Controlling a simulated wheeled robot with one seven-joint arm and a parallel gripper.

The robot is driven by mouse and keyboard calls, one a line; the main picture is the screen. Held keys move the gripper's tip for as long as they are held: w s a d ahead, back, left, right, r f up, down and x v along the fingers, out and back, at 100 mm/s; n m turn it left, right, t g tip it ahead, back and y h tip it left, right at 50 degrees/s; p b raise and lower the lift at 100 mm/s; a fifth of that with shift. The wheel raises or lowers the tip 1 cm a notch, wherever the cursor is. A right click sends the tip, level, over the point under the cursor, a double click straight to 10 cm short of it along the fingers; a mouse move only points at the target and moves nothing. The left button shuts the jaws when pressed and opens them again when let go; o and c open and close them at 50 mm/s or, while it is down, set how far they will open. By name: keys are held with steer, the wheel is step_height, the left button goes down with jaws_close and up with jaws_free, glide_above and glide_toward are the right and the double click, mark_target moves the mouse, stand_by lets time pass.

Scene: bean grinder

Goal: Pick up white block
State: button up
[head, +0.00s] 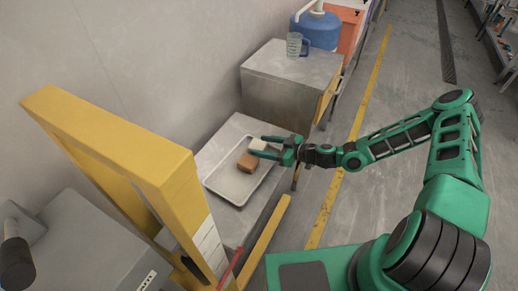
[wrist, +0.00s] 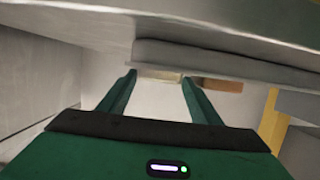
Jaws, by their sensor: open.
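The white block (head: 259,145) sits in the pale tray (head: 228,191), beside a brown block (head: 247,163). My green gripper (head: 257,146) is open over the tray, coming from the right. In the head view its two fingers appear on either side of the white block, one beyond it and one nearer. In the wrist view, my gripper (wrist: 158,79) has a gap between its fingertips, with a narrow pale strip of the white block (wrist: 158,74) showing there. The brown block (wrist: 219,85) shows right of the fingers. I cannot tell whether a finger touches either block.
A metal box (head: 290,85) stands behind the tray, with a measuring jug (head: 296,46) and a blue container (head: 318,30) on top. A yellow frame (head: 120,140) rises at the left. A wall runs behind the tray.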

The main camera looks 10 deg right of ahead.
steer(key=shift+c, duration=0.2)
steer(key=c, duration=0.8)
steer(key=shift+r, duration=0.2)
